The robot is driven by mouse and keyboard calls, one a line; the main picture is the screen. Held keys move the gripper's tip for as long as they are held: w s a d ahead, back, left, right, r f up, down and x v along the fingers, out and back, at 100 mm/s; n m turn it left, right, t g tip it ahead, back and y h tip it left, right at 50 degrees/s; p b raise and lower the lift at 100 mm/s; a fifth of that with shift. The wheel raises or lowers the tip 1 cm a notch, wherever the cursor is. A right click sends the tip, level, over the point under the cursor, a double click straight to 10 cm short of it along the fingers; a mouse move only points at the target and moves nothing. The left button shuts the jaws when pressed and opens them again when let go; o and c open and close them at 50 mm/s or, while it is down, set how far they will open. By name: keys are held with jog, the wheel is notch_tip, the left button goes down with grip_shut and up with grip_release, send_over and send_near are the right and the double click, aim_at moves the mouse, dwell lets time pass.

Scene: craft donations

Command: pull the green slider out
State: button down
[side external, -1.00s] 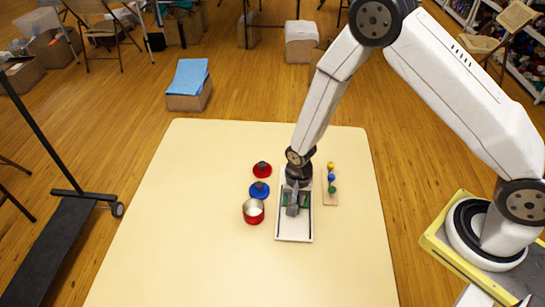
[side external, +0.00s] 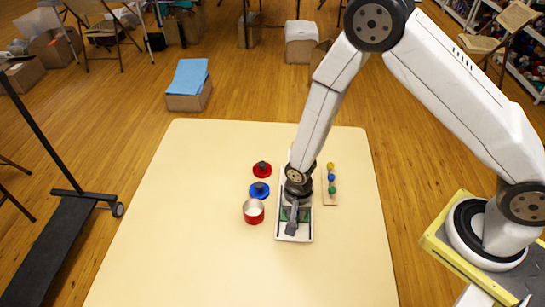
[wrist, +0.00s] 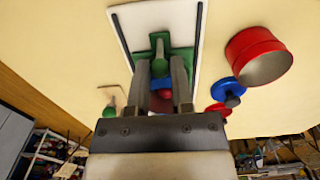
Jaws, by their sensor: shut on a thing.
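The green slider (wrist: 181,58) lies in a long white tray-like base (side external: 305,235) with dark rails along its sides. Its green plate (side external: 304,212) shows beside my gripper (side external: 291,231) in the side view. In the wrist view my gripper (wrist: 160,62) has a finger on each side of the slider's upright green part and is shut on it. A blue and a red piece (wrist: 161,97) also show between the fingers; I cannot tell what they belong to. The back of the base is hidden by my wrist in the side view.
A red pot (side external: 254,211), a blue lid (side external: 260,190) and a red lid (side external: 262,170) stand left of the base. A wooden board (side external: 329,200) with yellow, blue and green knobs lies to its right. The front of the table (side external: 200,260) is clear.

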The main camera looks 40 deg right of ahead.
jog(key=shift+s+a, duration=1.6)
jog(key=shift+a, duration=0.05)
jog(key=c, duration=0.6)
grip_release()
jog(key=shift+r, duration=0.15)
jog(key=shift+r, duration=3.6)
